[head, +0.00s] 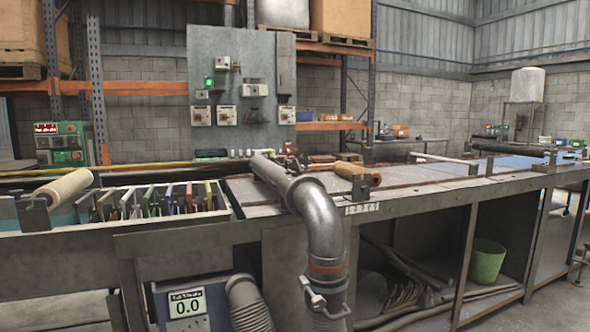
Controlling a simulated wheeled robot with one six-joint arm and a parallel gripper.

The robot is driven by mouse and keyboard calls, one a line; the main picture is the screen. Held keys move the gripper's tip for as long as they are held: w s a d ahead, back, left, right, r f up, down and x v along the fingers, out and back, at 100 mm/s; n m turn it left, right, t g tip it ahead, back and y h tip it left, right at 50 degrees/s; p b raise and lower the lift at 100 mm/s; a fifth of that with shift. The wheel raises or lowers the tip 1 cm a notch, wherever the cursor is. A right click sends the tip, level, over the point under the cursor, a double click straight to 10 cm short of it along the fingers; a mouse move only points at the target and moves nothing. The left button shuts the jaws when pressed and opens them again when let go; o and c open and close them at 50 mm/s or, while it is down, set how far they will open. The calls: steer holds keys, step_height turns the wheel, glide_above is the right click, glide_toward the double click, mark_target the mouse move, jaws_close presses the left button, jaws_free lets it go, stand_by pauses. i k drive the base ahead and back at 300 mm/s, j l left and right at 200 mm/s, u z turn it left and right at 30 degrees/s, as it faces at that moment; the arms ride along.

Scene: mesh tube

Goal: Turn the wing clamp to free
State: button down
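A grey metal clamp with a small wing-like handle (314,300) sits on the lower part of a bent grey duct pipe (318,222) at the front middle of the head view. The clamp's band goes around the pipe below a reddish ring (326,269). The handle sticks out on the left front side of the pipe. I cannot tell from this view whether the clamp is tight or free. My gripper is not in view.
A long workbench (400,210) runs behind the pipe, with a rack of coloured plates (160,200) and rolls on it. A green bin (487,262) is under the bench.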

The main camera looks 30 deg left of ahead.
mark_target(295, 170)
steer(key=u, duration=0.35)
steer(key=j+u, duration=0.2)
steer(key=u, duration=0.2)
steer(key=i+j+u, duration=0.1)
steer(key=u, duration=0.3)
steer(key=i+j+u, duration=0.1)
steer(key=u, duration=0.35)
steer(key=i+j, duration=0.05)
steer(key=j, duration=0.05)
